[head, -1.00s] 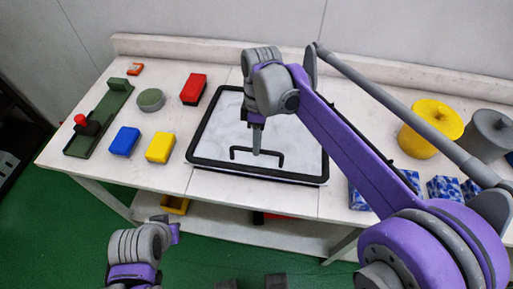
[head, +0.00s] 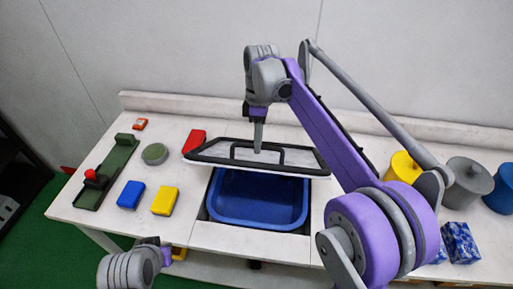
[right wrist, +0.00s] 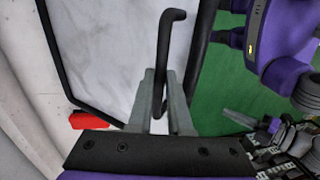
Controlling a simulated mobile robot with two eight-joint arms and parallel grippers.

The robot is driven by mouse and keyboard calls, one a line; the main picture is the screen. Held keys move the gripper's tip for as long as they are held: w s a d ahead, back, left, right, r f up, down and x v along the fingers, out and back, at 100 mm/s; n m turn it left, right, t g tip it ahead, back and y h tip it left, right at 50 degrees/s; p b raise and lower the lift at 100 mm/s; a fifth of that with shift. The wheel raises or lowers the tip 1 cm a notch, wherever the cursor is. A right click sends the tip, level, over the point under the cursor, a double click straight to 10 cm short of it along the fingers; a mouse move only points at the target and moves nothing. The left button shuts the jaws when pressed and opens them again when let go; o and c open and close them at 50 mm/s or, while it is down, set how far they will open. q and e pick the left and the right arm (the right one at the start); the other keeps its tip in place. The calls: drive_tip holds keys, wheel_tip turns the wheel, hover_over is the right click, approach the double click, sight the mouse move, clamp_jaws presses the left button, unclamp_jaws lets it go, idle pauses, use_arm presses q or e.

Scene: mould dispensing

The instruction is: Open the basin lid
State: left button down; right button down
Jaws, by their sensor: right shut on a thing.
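The basin lid (head: 210,150) is a pale marbled panel with a black frame and a black bar handle (head: 290,148). In the head view it is raised and tilted, its front edge above the table. The blue basin (head: 258,198) shows open below it, sunk in the table. My right gripper (head: 258,148) is shut on the lid's handle. In the right wrist view its grey fingers (right wrist: 162,105) close around the black handle (right wrist: 170,45), with the marbled lid (right wrist: 110,50) behind. My left gripper (head: 165,255) is low at the table's front edge; its fingers are not clear.
On the left of the table are a green holder (head: 108,175), a round green piece (head: 154,153), and blue (head: 131,194), yellow (head: 165,200) and red (head: 195,142) blocks. Yellow (head: 403,168) and grey (head: 468,183) pots and a blue patterned block (head: 460,243) stand right.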

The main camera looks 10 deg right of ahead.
drive_tip(key=shift+w+d+f, duration=0.25)
drive_tip(key=shift+w+f, duration=0.1)
drive_tip(key=shift+w, duration=0.05)
drive_tip(key=c, duration=1.3)
unclamp_jaws()
drive_tip(key=o, duration=0.5)
drive_tip(key=shift+w, duration=0.3)
drive_tip(key=shift+c, duration=0.2)
use_arm(q)
drive_tip(key=shift+w+d+f, duration=0.1)
drive_tip(key=shift+w+d, duration=0.05)
drive_tip(key=shift+w, duration=0.25)
use_arm(e)
drive_tip(key=shift+s, duration=0.1)
use_arm(q)
drive_tip(key=shift+s, duration=0.15)
use_arm(e)
drive_tip(key=shift+s+a, duration=0.1)
drive_tip(key=shift+s, duration=0.05)
